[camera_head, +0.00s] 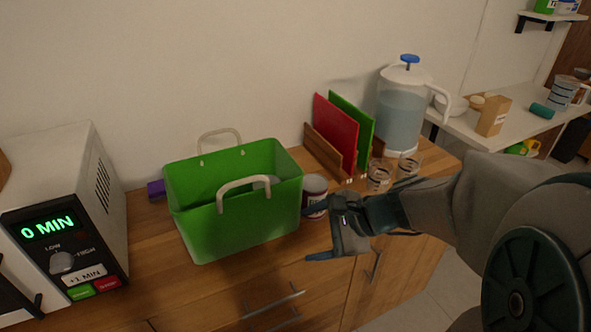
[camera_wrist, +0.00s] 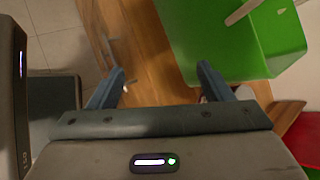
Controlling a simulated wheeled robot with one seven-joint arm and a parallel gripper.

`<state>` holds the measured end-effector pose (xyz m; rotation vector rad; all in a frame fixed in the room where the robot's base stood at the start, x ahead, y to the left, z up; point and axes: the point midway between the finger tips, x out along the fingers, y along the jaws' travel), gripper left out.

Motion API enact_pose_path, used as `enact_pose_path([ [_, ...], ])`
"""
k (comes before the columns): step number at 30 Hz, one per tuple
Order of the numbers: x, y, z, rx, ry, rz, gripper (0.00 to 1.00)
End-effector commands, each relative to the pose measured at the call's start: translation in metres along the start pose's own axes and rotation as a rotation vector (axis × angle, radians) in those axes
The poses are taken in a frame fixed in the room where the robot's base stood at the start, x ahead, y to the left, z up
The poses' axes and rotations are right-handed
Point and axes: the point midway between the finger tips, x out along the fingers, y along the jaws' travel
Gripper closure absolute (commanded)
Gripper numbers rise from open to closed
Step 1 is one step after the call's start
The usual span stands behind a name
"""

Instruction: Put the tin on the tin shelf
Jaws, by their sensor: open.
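A small tin (camera_head: 315,187) with a pale lid and a dark red and white side stands on the wooden counter, just right of the green basket. My gripper (camera_head: 330,228) is open and empty at the counter's front, close to the tin and partly in front of it. In the wrist view my gripper (camera_wrist: 161,70) has its two blue fingers spread apart, with wood and floor behind them. The tin is not clear in that view. A wall shelf (camera_head: 553,17) with a few containers shows at the top right; I cannot tell if it is the tin shelf.
The green basket (camera_head: 240,218) with pale handles stands left of the tin; it also shows in the wrist view (camera_wrist: 215,30). Coloured boards (camera_head: 338,135), glasses (camera_head: 379,176) and a water pitcher (camera_head: 402,110) stand to the right. A microwave (camera_head: 70,215) is at left.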

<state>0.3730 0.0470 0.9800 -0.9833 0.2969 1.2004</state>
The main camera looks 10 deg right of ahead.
Motion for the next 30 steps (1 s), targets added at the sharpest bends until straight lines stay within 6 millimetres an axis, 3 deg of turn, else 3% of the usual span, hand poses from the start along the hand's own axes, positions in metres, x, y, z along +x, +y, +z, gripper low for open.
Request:
enact_pose_path([
  [1,0.016,-0.001,-0.024,0.139,-0.025,-0.067,0.27],
  [4,0.025,-0.018,-0.057,0.393,-0.077,-0.209,0.27],
  [9,0.028,-0.038,-0.112,0.729,-0.148,-0.417,0.27],
  [12,0.026,-0.044,-0.135,0.852,-0.176,-0.501,0.27],
  [18,0.028,-0.053,-0.154,0.947,-0.2,-0.57,0.27],
  [30,0.086,-0.092,-0.159,0.947,-0.201,-0.57,0.27],
])
